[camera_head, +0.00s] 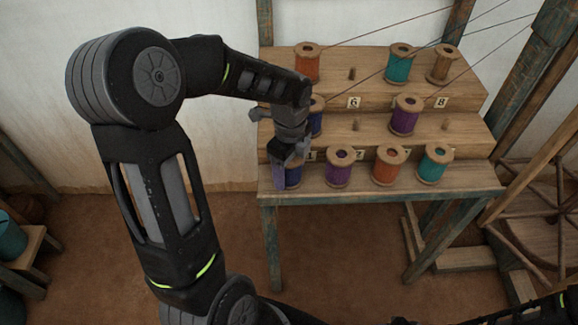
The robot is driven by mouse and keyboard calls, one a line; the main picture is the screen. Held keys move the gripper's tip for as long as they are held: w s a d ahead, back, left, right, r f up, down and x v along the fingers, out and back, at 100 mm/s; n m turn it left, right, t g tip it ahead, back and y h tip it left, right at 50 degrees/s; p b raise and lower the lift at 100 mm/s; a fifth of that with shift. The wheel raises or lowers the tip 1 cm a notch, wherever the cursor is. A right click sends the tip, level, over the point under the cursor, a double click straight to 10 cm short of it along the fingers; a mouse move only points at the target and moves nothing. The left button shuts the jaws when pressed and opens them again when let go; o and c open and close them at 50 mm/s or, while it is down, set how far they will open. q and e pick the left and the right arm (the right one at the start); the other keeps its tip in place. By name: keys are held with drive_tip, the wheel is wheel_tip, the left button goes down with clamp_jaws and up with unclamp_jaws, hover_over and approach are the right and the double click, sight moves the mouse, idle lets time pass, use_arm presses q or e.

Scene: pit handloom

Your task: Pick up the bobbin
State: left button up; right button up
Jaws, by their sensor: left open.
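Several wooden bobbins wound with coloured thread stand upright on a three-step wooden rack (470,180). My left gripper (285,172) is open at the left end of the front step. It is in front of a blue bobbin (294,176) there and partly hides it; I cannot tell whether they touch. To its right on the front step stand a purple bobbin (338,170), an orange bobbin (389,167) and a teal bobbin (433,163). Another blue bobbin (316,118) on the middle step is partly behind my left wrist. My right gripper is not in view.
A dark purple bobbin (404,115) stands on the middle step. The top step holds orange (307,64), teal (399,65) and brown (443,64) bobbins. Threads run up right from some bobbins. A wooden wheel frame (540,215) stands at right, a small stool (30,250) at left.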

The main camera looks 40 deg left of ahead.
use_arm(q)
drive_tip(key=shift+c, duration=0.4)
drive_tip(key=c, duration=1)
drive_tip(key=shift+r, duration=0.1)
wheel_tip(320, 180, up, 10)
drive_tip(key=shift+f, duration=0.1)
idle(0.4)
